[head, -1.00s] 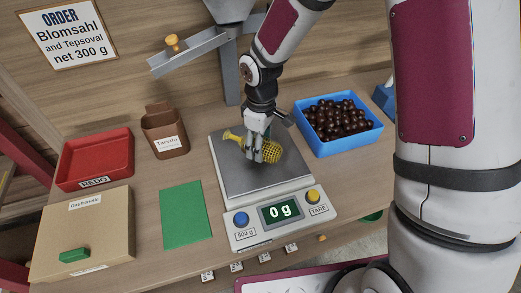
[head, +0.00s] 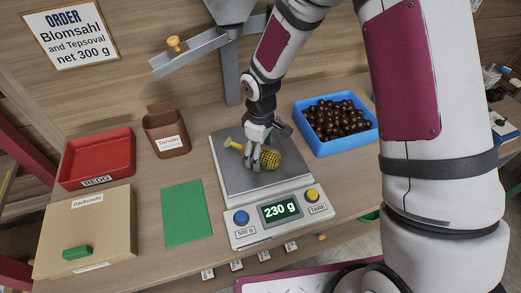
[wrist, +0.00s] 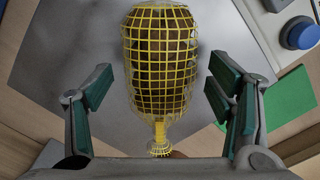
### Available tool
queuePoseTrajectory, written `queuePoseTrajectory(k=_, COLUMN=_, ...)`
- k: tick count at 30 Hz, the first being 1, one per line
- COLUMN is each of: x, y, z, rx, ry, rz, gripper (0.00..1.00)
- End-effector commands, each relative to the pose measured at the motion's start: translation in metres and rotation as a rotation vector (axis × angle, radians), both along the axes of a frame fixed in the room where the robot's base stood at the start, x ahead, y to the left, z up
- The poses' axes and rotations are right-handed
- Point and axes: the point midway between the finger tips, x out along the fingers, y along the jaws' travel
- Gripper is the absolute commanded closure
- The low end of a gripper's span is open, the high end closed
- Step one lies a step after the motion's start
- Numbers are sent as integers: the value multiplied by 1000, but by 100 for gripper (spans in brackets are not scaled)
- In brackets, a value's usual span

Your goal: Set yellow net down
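The yellow net (head: 268,158), filled with brown chestnuts, lies on its side on the grey plate of the scale (head: 247,182). Its tied neck points left in the head view. The scale display (head: 281,211) reads 230 g. My gripper (head: 253,166) is low over the plate at the net. In the wrist view the net (wrist: 160,60) lies between the two green-padded fingers of my gripper (wrist: 168,95). The fingers are spread, with a gap to the net on both sides.
A blue crate of chestnuts (head: 354,147) stands right of the scale. A red REDO tray (head: 93,182), a brown holder (head: 165,145), a green sheet (head: 187,214) and a cardboard box (head: 112,225) are at left. A metal chute (head: 190,55) hangs behind.

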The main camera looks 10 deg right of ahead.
Motion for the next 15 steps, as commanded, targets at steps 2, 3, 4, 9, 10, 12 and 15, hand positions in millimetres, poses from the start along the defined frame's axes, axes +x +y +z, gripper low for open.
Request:
queuePoseTrajectory(k=2, x=0, y=0, z=0, rx=0, ry=0, rz=0, gripper=25)
queuePoseTrajectory(k=3, x=0, y=0, z=0, rx=0, ry=0, rz=0, gripper=25)
queuePoseTrajectory(k=4, x=0, y=0, z=0, rx=0, ry=0, rz=0, gripper=25)
queuePoseTrajectory(k=9, x=0, y=0, z=6, rx=1, ry=-2, rz=0, gripper=25)
queuePoseTrajectory(k=10, x=1, y=0, z=8, rx=1, ry=-3, rz=-1, gripper=25)
queuePoseTrajectory(k=12, x=2, y=0, z=16, rx=1, ry=-3, rz=-2, gripper=25)
queuePoseTrajectory(k=15, x=2, y=0, z=33, rx=1, ry=-6, rz=-1, gripper=25)
